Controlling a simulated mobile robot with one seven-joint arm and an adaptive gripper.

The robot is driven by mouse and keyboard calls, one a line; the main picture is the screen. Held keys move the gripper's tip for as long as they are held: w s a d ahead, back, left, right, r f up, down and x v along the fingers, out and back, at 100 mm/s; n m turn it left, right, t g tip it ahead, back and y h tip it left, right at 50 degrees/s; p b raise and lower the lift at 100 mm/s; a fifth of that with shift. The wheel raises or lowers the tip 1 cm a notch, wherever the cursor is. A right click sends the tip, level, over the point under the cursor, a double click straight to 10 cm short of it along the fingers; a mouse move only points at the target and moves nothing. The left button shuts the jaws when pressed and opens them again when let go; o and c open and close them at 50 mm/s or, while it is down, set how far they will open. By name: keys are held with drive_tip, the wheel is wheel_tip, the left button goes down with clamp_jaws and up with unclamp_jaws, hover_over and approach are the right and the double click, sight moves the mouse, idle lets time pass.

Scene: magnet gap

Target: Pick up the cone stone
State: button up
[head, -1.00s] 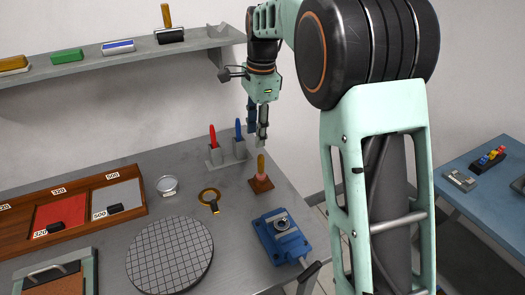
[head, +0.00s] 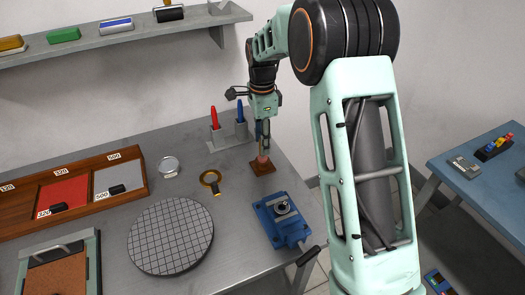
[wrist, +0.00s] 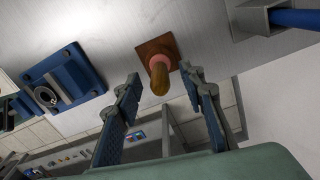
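The cone stone has a pink body (head: 263,158) and stands upright on a small square brown base (head: 262,168) near the table's right edge. In the wrist view its rounded wooden handle (wrist: 159,80) points toward the camera, with the pink part (wrist: 159,58) behind it. My gripper (head: 262,140) is directly above the stone, pointing down, and hides the handle in the head view. In the wrist view my gripper (wrist: 160,73) is open, one finger on each side of the handle, with gaps visible on both sides.
A blue vice (head: 282,220) stands in front of the stone. Red (head: 214,117) and blue (head: 240,113) handled tools stand in grey holders behind it. A ring magnifier (head: 210,178) and a round gridded plate (head: 171,235) lie to the left. A shelf (head: 120,42) runs along the wall.

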drive_tip(key=shift+f, duration=0.95)
clamp_jaws()
drive_tip(key=shift+r, duration=0.1)
